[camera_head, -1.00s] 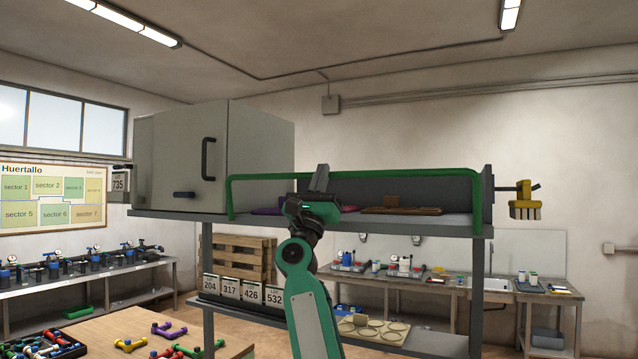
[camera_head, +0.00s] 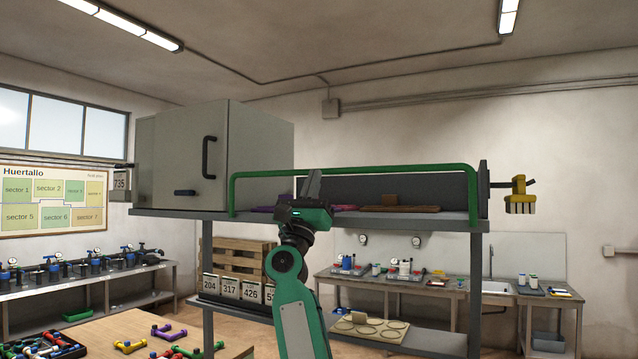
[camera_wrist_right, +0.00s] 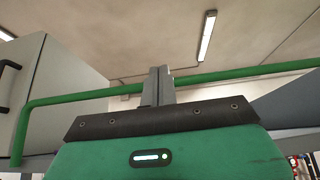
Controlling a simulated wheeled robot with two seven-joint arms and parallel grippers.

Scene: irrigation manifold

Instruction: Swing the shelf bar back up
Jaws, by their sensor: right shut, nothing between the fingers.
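The shelf bar (camera_head: 385,169) is a green tube bent down at both ends, standing along the front of the high shelf (camera_head: 345,215). It also crosses the right wrist view (camera_wrist_right: 220,75). My right gripper (camera_head: 314,180) is shut and empty, its fingers pointing up near the middle-left part of the bar. In the wrist view the fingers (camera_wrist_right: 158,84) overlap the bar; I cannot tell whether they touch it. My left gripper is not in view.
A grey cabinet (camera_head: 180,155) stands on the shelf's left. Purple and brown flat items (camera_head: 400,209) lie behind the bar. A yellow brush (camera_head: 520,195) hangs at the right end. A wooden table (camera_head: 120,332) with colored fittings is at lower left.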

